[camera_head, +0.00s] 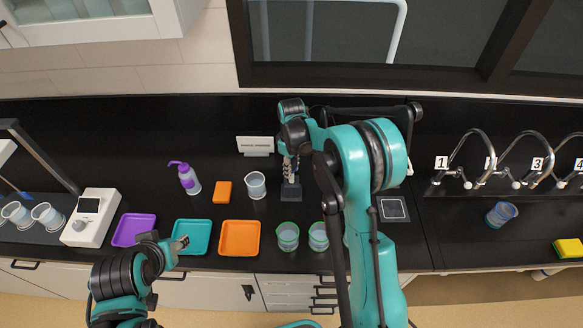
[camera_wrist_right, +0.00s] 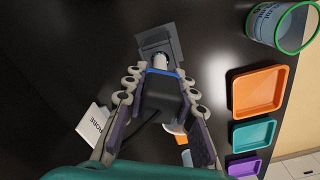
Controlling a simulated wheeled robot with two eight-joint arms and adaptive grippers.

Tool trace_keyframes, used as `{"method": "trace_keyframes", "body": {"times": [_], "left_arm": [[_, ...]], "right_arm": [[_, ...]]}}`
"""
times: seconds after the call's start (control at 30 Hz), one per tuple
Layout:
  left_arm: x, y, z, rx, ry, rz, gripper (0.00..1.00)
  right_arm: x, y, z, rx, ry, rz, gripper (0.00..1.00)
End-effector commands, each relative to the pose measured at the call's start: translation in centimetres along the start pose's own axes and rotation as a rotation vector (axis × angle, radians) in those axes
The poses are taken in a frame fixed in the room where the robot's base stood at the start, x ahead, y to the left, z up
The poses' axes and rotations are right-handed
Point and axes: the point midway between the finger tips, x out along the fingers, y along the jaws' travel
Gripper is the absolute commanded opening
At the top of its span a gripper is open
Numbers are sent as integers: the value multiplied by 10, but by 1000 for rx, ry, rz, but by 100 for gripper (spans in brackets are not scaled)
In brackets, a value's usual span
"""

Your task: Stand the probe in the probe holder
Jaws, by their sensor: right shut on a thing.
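My right gripper (camera_head: 290,170) is low over the counter in the head view, right above the dark grey probe holder (camera_head: 291,192). In the right wrist view my right gripper (camera_wrist_right: 160,98) is shut on the probe (camera_wrist_right: 160,94), a dark body with a blue band and a pale tip. The tip points at the grey holder (camera_wrist_right: 152,36) and overlaps it in the picture. I cannot tell whether the tip is inside it. My left gripper (camera_head: 181,243) is by the teal tray, small, and its jaws are unclear.
A white sign (camera_head: 255,146) stands behind the holder, left. A beaker (camera_head: 256,184), orange block (camera_head: 222,192) and purple-capped bottle (camera_head: 186,178) are left. Purple (camera_head: 133,229), teal (camera_head: 192,222) and orange (camera_head: 240,252) trays line the front. Green-rimmed beakers (camera_head: 288,236) stand near the front edge.

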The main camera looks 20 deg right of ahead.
Motion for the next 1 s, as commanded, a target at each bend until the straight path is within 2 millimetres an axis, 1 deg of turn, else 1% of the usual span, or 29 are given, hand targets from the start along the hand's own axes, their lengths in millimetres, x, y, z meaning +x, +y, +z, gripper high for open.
{"method": "trace_keyframes", "body": {"times": [0.03,0.5,0.83,0.87,0.9,0.93,0.97,1.0], "left_arm": [[4,0,3,0,0,0,40],[20,0,14,0,0,0,40],[20,0,14,0,0,0,40],[20,0,14,0,0,0,40],[20,0,14,0,0,0,40],[20,0,14,0,0,0,40],[20,0,14,0,0,0,40],[20,0,14,0,0,0,40]], "right_arm": [[5,0,0,0,0,0,1],[28,0,0,0,0,0,1],[28,0,0,0,0,0,1],[28,0,0,0,0,0,29],[28,0,0,0,0,0,39],[28,0,0,0,0,0,47],[28,0,0,0,0,0,50],[28,0,0,0,0,0,50]]}}
